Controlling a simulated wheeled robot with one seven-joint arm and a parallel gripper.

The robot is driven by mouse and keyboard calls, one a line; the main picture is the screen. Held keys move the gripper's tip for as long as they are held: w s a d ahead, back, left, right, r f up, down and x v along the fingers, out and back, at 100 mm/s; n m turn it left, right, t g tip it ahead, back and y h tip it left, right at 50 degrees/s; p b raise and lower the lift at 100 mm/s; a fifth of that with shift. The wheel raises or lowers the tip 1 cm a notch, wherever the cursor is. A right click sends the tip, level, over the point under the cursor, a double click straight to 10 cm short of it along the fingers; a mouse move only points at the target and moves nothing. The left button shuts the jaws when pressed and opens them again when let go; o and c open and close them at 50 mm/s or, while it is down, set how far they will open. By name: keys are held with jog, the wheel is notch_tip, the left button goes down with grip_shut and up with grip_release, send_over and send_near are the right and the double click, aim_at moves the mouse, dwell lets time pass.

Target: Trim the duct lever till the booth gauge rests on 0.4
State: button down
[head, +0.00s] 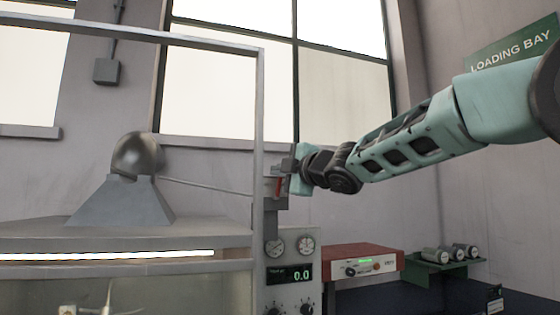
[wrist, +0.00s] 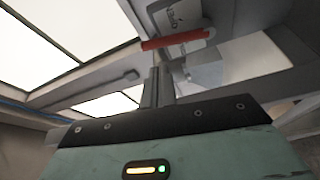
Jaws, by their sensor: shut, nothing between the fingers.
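The red duct lever (wrist: 176,40) crosses the upper middle of the wrist view, in front of a pale bracket. In the head view a small red part of the lever (head: 278,187) shows on the booth post. My gripper (head: 287,166) is at the post, close beside the lever. In the wrist view my gripper's fingers (wrist: 157,76) are together and empty, with their tips just below the lever in the picture. I cannot tell whether they touch it. The booth gauge (head: 301,274) is a dark panel with green digits reading 0.0.
The booth frame post (head: 258,130) rises beside my gripper. A grey hood (head: 122,203) with a round duct stands at left. A red-topped box (head: 360,259) and a green rack (head: 440,263) with canisters stand lower right.

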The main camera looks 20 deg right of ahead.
jog(key=shift+w+d+f, duration=0.2)
jog(key=shift+w+d, duration=0.25)
jog(key=shift+d, duration=0.05)
jog(key=shift+w+d, duration=0.2)
jog(key=shift+d, duration=0.2)
jog(key=shift+m, duration=0.3)
